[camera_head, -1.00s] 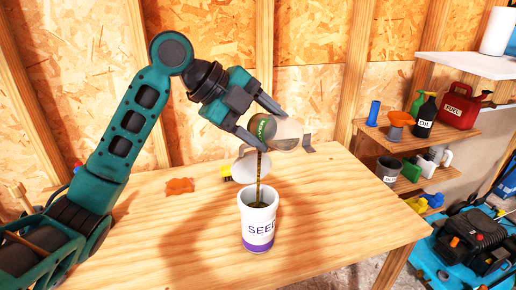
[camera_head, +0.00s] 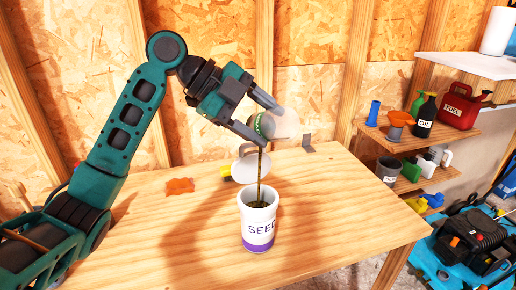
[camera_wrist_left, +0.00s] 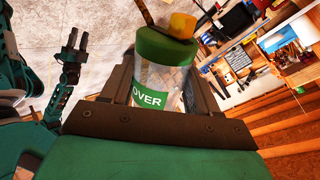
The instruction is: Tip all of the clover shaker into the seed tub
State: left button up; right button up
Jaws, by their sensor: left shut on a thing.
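The clover shaker (camera_head: 284,123), clear with a green end, is tipped in my left gripper (camera_head: 264,122), high above the tub. Its green-and-white label reads "OVER" in the left wrist view (camera_wrist_left: 151,101). A thin dark stream runs from its green end down into the seed tub (camera_head: 258,232). The tub is white with a purple band, marked SEED, and stands upright on the table. Dark seed shows inside its mouth. How much is left in the shaker I cannot tell. My right gripper (camera_wrist_left: 74,40) shows in the left wrist view, fingers apart and empty.
On the wooden table (camera_head: 330,205) lie an orange piece (camera_head: 180,186), a yellow thing (camera_head: 226,172) and a pale rounded thing (camera_head: 245,165) behind the tub. Shelves at the right hold a red fuel can (camera_head: 459,106) and bottles. The table's right side is clear.

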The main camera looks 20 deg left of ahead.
pick_arm(q)
jog(key=shift+w+a+r+n+g+h, duration=0.2)
jog(key=shift+w+a+n+g+h, duration=0.1)
jog(key=shift+n+g+h, duration=0.15)
